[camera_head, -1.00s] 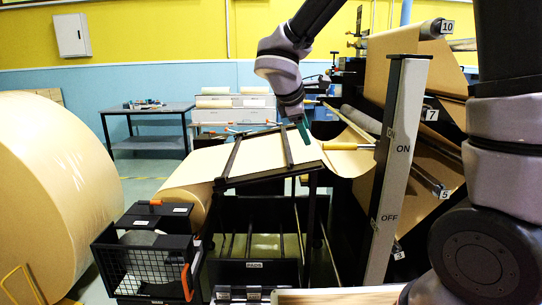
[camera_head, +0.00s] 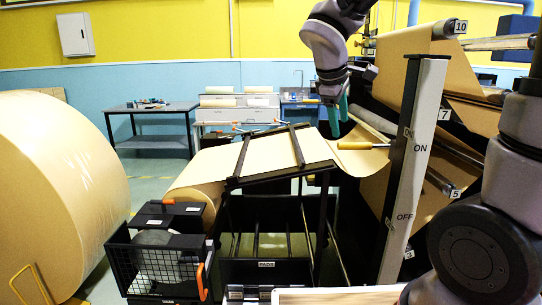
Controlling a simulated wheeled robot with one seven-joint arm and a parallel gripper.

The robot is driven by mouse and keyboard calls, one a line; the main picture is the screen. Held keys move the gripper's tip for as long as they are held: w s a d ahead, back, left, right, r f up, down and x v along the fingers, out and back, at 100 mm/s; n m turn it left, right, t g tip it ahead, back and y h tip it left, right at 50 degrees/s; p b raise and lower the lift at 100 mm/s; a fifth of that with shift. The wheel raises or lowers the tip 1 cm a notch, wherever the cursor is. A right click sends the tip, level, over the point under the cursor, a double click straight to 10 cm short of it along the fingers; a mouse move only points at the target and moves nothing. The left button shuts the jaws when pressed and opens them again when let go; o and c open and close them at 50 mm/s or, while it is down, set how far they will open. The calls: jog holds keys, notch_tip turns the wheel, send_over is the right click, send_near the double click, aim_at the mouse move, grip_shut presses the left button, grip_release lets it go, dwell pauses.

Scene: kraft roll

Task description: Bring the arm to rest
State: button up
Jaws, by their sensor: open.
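My gripper (camera_head: 338,118) hangs at the end of my arm (camera_head: 330,45), at upper middle right in the head view. Its two teal fingers point down and stand apart, with nothing seen between them. It is above and behind the right end of the sloped paper web (camera_head: 245,158), near the yellow handle (camera_head: 355,145). In the picture its fingertips lie just above that handle; I cannot tell the depth between them.
A post marked ON and OFF (camera_head: 412,165) stands right of my gripper, before the numbered roller machine (camera_head: 430,75). A big kraft roll (camera_head: 60,185) fills the left. A black mesh box (camera_head: 160,262) stands at lower left. A table (camera_head: 150,108) is behind.

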jog(key=s+d+r+m+t+y, duration=0.1)
jog(key=s+d+r+m+y, duration=0.1)
jog(key=s+m, duration=0.4)
jog(key=s+d+r+m+t+y, duration=0.1)
jog(key=s+d+r+m+y, duration=0.2)
jog(key=s+d+r+m, duration=0.2)
jog(key=s+m, duration=0.2)
jog(key=m, duration=0.2)
jog(key=shift+s+d, duration=0.15)
jog(key=shift+d, duration=0.15)
